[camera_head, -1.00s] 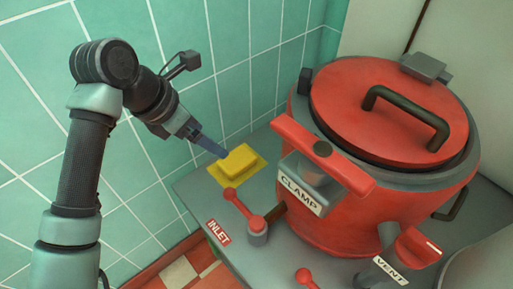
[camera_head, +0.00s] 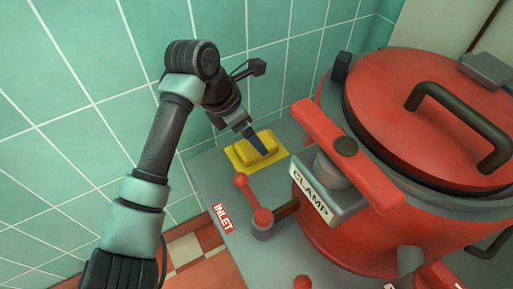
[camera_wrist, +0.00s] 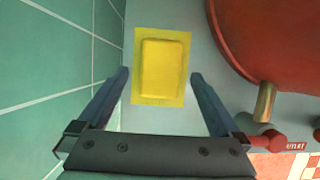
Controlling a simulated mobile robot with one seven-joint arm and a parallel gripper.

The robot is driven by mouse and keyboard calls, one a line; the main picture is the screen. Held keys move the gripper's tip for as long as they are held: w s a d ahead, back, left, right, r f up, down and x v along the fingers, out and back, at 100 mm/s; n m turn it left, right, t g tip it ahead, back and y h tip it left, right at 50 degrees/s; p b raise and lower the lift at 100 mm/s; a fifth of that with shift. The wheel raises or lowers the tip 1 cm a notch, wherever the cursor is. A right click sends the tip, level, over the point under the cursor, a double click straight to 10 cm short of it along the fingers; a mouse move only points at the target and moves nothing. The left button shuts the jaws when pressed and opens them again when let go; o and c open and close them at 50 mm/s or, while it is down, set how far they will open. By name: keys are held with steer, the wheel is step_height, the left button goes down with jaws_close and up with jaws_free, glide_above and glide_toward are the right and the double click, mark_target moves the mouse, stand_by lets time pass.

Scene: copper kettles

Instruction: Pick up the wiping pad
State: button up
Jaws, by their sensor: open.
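The wiping pad (camera_head: 258,145) is a yellow block lying on a flat yellow sheet (camera_head: 238,159) on the grey counter, near the tiled wall. In the wrist view the pad (camera_wrist: 162,68) lies ahead, between the lines of my two fingers. My gripper (camera_head: 258,143) is over the pad, and one blue finger partly covers the pad in the head view. In the wrist view my gripper (camera_wrist: 160,76) is open, with its fingertips apart on either side of the pad and nothing held. Whether the fingertips are level with the pad I cannot tell.
A red kettle (camera_head: 345,225) with a lid and a CLAMP handle (camera_head: 350,150) stands right of the pad. A red-knobbed INLET lever (camera_head: 252,200) stands in front of it. The green tiled wall (camera_head: 90,80) is close on the left.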

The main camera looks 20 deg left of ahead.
steer(key=b+x, duration=0.1)
steer(key=x, duration=0.3)
steer(key=shift+d+f+b, duration=0.1)
steer(key=shift+f+b, duration=0.15)
steer(key=shift+b, duration=0.15)
steer(key=c, duration=1.2)
steer(key=shift+r, duration=0.15)
steer(key=shift+c, duration=0.2)
step_height(320, 180, up, 10)
steer(key=p, duration=0.4)
steer(key=o, duration=0.7)
steer(key=c, duration=0.5)
steer(key=shift+s, duration=0.1)
steer(key=shift+c, duration=0.2)
